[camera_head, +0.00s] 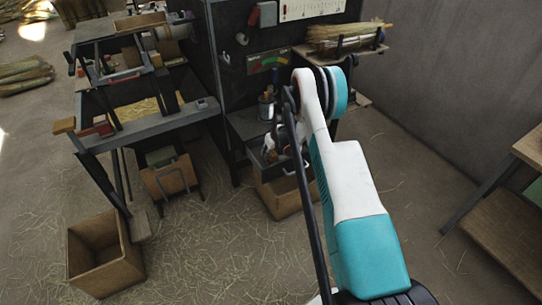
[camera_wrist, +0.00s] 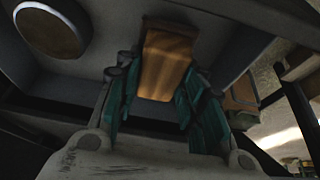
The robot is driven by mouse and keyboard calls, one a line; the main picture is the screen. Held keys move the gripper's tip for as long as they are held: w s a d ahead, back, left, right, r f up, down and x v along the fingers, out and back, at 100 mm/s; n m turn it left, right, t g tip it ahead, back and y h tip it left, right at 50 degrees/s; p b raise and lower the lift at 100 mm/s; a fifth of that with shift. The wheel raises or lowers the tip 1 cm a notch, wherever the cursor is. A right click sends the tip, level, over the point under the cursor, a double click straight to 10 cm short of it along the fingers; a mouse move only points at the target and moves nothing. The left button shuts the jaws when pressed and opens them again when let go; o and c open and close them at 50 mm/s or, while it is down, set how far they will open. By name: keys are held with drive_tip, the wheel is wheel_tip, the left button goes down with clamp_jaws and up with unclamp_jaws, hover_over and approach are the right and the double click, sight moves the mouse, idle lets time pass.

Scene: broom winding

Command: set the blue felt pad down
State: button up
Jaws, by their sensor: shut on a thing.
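In the wrist view, my gripper (camera_wrist: 157,105) has its two teal fingers closed on the sides of a brown, wood-coloured block (camera_wrist: 167,58). The block sticks out beyond the fingers, with its near end between them. I cannot make out a blue felt pad in either view. In the head view, my white and teal arm reaches toward the dark workstation, and its links hide most of the gripper.
A dark bench (camera_head: 150,125) with a clamp and tools stands at left. An open cardboard box (camera_head: 100,252) sits on the straw-strewn floor. A dark panel (camera_head: 270,40) rises at the back, beside a shelf of broom straw (camera_head: 340,38). A wooden table (camera_head: 505,215) is at right.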

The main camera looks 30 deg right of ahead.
drive_tip(key=shift+f, duration=0.9)
drive_tip(key=shift+r, duration=0.1)
drive_tip(key=o, duration=0.9)
drive_tip(key=shift+o, duration=0.2)
drive_tip(key=p+v, duration=0.4)
drive_tip(key=v, duration=0.8)
